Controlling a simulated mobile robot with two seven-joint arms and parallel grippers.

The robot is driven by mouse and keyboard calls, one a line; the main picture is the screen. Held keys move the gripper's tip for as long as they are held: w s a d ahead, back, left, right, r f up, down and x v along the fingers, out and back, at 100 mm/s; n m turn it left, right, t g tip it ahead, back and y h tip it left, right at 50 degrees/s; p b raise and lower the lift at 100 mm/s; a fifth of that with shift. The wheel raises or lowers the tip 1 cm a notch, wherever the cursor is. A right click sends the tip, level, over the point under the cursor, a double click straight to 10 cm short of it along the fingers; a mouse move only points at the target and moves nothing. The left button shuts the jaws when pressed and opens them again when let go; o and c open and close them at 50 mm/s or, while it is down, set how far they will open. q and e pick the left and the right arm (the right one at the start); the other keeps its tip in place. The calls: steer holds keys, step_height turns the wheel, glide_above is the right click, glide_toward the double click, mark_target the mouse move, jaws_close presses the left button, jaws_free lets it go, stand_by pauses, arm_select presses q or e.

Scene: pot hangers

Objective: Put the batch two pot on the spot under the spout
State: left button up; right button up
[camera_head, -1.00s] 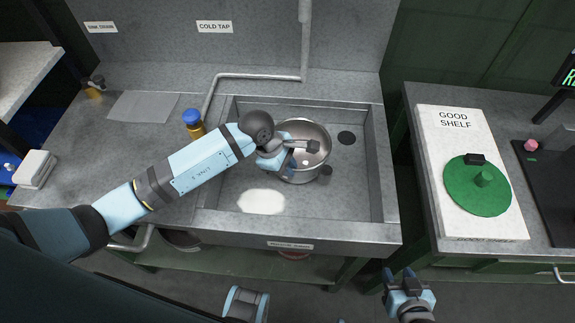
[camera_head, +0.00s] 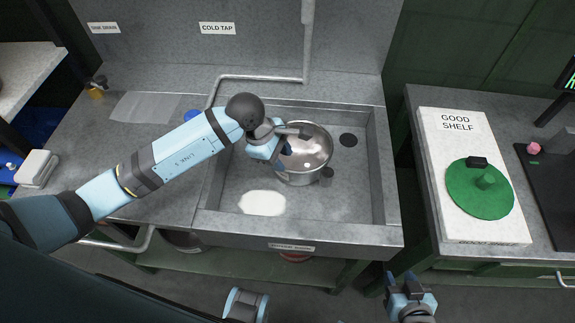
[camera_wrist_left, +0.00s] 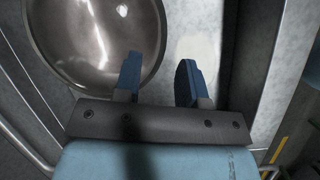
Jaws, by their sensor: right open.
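A shiny steel pot (camera_head: 308,155) stands in the sink (camera_head: 375,190), toward its back middle. My left gripper (camera_head: 291,142) is at the pot's left side; the arm hides part of that area. In the left wrist view my left gripper's fingers (camera_wrist_left: 160,80) are apart, with the pot's rim (camera_wrist_left: 164,35) passing between them and nothing clamped. The pot (camera_wrist_left: 95,40) fills the upper left there. A pale oval patch (camera_head: 262,203) lies on the sink floor, front left of the pot. My right gripper (camera_head: 405,280) is open and empty, low in front of the counters.
A pipe (camera_head: 260,77) runs behind the sink below a COLD TAP sign (camera_head: 217,28). A green lid (camera_head: 480,188) lies on the white GOOD SHELF board (camera_head: 455,150). Sink walls surround the pot.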

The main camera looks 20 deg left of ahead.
arm_select(q)
steer(key=v, duration=0.6)
steer(key=shift+r, duration=0.3)
steer(key=shift+s+a+f, duration=0.1)
steer(key=shift+s, duration=0.05)
